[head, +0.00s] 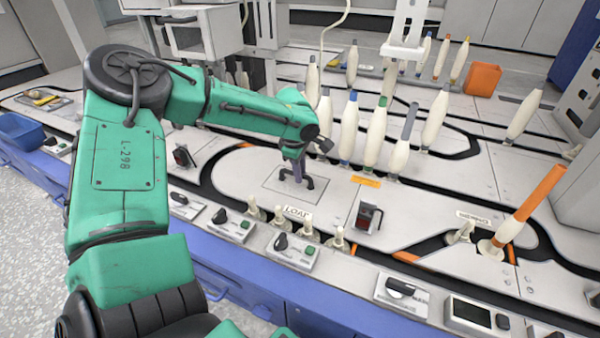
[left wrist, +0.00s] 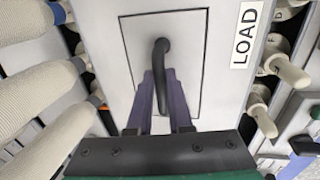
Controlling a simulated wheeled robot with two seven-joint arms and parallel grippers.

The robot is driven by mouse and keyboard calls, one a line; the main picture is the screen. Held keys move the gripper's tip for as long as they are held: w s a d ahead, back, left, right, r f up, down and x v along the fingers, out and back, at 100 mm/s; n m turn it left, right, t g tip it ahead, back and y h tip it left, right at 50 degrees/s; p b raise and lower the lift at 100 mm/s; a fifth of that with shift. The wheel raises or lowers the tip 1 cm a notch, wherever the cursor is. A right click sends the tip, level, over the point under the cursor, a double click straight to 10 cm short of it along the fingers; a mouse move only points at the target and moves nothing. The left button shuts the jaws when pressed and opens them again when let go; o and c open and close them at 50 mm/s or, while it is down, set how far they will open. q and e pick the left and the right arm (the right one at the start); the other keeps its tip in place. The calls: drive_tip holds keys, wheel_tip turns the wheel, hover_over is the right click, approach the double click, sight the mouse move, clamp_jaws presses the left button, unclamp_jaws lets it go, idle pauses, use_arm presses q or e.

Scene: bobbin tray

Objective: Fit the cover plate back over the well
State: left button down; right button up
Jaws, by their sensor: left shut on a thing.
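The cover plate (head: 275,182) is a pale rectangular panel with a black arched handle (head: 309,183). It lies level with the deck around it, with a thin dark outline on its edges, and also shows in the left wrist view (left wrist: 187,32). The well itself is hidden beneath it. I cannot tell whether the plate is fully seated. My left gripper (head: 297,174) comes down over the plate's middle. In the left wrist view its purple fingers (left wrist: 163,98) are shut on the handle. My right gripper is not in view.
White bobbins (head: 376,135) stand in rows behind the plate. A LOAD label (head: 298,213), small pegs (head: 308,225) and knobs are in front. An orange-topped bobbin (head: 530,205) leans at the right. An orange bin (head: 482,79) is at the back, a blue bin (head: 20,130) far left.

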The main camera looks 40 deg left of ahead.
use_arm(q)
drive_tip(key=c, duration=0.8)
unclamp_jaws()
drive_tip(key=shift+c, duration=0.2)
drive_tip(key=shift+r, duration=0.1)
